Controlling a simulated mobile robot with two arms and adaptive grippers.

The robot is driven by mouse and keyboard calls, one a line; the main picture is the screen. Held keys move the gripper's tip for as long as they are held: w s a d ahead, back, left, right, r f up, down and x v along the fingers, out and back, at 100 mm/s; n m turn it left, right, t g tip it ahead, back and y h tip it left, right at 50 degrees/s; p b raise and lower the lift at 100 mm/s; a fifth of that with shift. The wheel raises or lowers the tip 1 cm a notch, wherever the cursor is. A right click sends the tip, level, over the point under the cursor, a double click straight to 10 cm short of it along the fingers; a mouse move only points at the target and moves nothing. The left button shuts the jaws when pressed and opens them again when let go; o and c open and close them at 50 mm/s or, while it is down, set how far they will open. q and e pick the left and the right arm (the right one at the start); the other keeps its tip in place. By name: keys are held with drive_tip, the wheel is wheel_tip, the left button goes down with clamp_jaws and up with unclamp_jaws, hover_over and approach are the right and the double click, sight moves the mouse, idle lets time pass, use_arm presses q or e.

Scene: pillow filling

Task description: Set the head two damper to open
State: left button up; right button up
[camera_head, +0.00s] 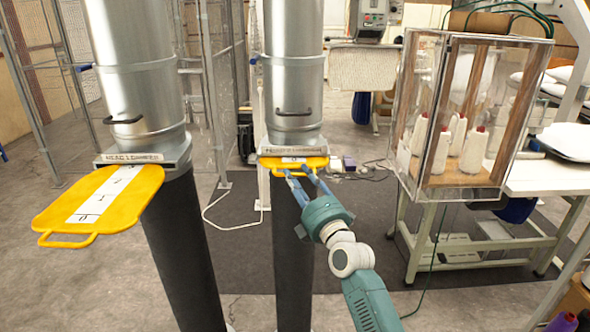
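The head two damper is a yellow slide plate (267,161) under the label block of the middle metal duct (294,95). Only a short front part of it sticks out, with a bit of its white scale strip showing. My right gripper (296,170) is at its front edge, and its two blue fingers are apart. The fingers cover the plate's front and handle, so I cannot tell whether they touch it. The head one damper (118,207), a similar yellow plate on the left duct, is slid far out with its numbered strip showing. My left gripper is not in view.
Black pipes (186,255) run down below both ducts. At the right stands a clear case (462,115) with several white thread cones, on a metal-framed table. Wire mesh fencing (205,75) is behind. A white cable (235,226) lies on the floor.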

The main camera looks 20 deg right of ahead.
drive_tip(key=shift+x, duration=1.1)
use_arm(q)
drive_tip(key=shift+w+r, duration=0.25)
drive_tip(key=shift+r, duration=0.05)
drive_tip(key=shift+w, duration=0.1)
use_arm(e)
clamp_jaws()
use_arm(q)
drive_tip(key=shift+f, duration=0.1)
